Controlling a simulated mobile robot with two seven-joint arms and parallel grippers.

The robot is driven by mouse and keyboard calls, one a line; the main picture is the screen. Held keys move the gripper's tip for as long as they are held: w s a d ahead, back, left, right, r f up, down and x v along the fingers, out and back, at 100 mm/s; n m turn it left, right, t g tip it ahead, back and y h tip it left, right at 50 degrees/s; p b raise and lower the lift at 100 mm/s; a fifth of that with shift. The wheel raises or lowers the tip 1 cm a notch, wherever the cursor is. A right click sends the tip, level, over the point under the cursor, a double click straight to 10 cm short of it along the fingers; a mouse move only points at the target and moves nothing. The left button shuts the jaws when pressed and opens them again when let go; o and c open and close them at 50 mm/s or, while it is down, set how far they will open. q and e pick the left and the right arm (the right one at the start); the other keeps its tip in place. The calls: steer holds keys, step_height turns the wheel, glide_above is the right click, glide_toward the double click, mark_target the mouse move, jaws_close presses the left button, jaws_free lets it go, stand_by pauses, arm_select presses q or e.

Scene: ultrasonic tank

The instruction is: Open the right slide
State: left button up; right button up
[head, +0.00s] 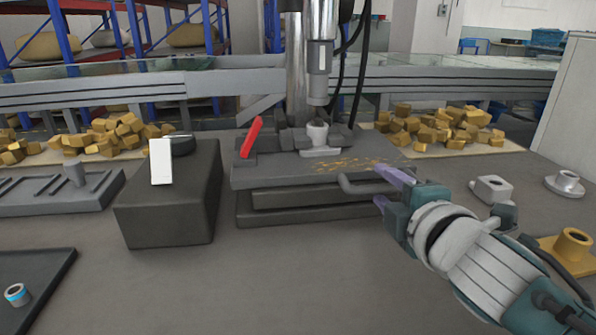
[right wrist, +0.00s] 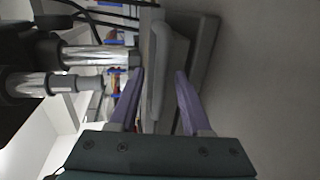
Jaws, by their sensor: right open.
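A dark grey layered slide unit (head: 285,197) stands on the table under a vertical machine column. A grey bar handle (head: 356,189) sticks out at its front right. My right gripper (head: 383,188) reaches in from the right, with its purple fingers at the handle's right part. In the right wrist view, my right gripper (right wrist: 160,76) is open, and the pale handle bar (right wrist: 157,62) lies between the two fingers, apart from the right one. Whether the left one touches it I cannot tell. My left gripper is not in view.
A dark block (head: 165,208) with a white piece and black knob stands left of the unit. A red lever (head: 250,137) sits on the unit's left. Metal fittings (head: 491,189) and a yellow bracket (head: 572,245) lie at right. The table in front is clear.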

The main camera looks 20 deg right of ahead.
steer(key=shift+w, duration=0.2)
jaws_close()
stand_by(0.3)
stand_by(1.1)
